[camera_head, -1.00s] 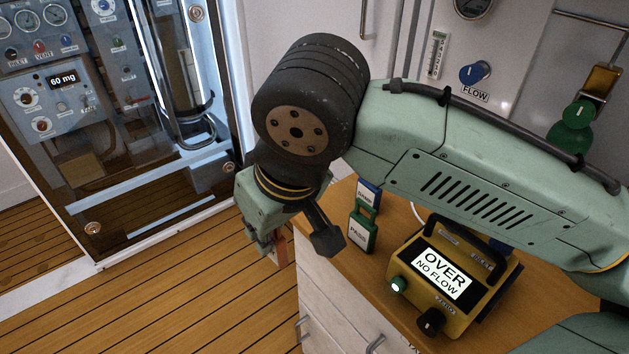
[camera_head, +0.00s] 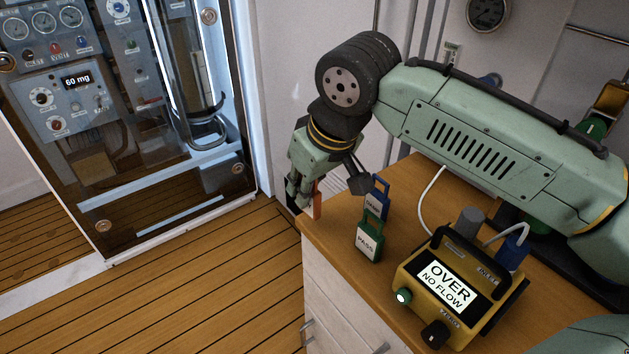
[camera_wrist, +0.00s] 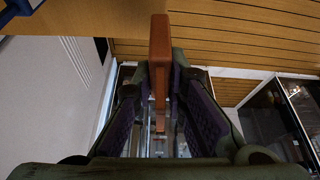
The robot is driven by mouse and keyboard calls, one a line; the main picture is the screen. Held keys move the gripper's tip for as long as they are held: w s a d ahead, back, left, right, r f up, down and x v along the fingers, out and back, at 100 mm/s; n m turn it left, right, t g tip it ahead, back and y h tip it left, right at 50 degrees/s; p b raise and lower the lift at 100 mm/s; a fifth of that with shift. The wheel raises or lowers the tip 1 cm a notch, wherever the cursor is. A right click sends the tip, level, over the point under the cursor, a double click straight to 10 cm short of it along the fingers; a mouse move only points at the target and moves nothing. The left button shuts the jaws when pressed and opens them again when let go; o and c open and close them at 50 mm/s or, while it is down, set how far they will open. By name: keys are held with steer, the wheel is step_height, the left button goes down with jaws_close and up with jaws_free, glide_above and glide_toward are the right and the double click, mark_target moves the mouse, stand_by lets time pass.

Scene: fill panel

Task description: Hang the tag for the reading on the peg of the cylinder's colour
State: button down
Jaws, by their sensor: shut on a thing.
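My gripper (camera_head: 306,192) is shut on an orange-red tag (camera_head: 317,200), held near the counter's left edge. In the wrist view the tag (camera_wrist: 160,50) stands edge-on between the fingers (camera_wrist: 162,90); its writing does not show. A green tag (camera_head: 369,240) reading PASS stands on the counter, with a blue tag (camera_head: 379,195) behind it, its label partly covered. The yellow meter (camera_head: 450,292) reads OVER, NO FLOW. A green part with a brass-coloured fitting (camera_head: 592,130) shows at the right, partly cut off. I cannot make out the cylinder or pegs for sure.
The wooden counter (camera_head: 405,265) carries a grey round post (camera_head: 468,222) and a blue object (camera_head: 513,248) behind the meter, with a white hose. A glass-fronted cabinet (camera_head: 150,205) with a 60 mg display stands at the left. Open wooden floor (camera_head: 215,290) lies between.

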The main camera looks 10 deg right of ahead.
steer(key=shift+w+d+f, duration=0.1)
steer(key=shift+w+d, duration=0.3)
steer(key=shift+w, duration=0.25)
steer(key=shift+w+d, duration=0.4)
steer(key=shift+w, duration=0.2)
steer(key=shift+w+d+f+p, duration=0.2)
steer(key=shift+w+f+p, duration=0.15)
steer(key=shift+f, duration=0.2)
steer(key=shift+w+d+f+p, duration=0.25)
steer(key=shift+f+p, duration=0.1)
steer(key=shift+f, duration=0.8)
steer(key=c, duration=1.6)
jaws_free()
steer(key=shift+f, duration=0.1)
steer(key=shift+b, duration=0.35)
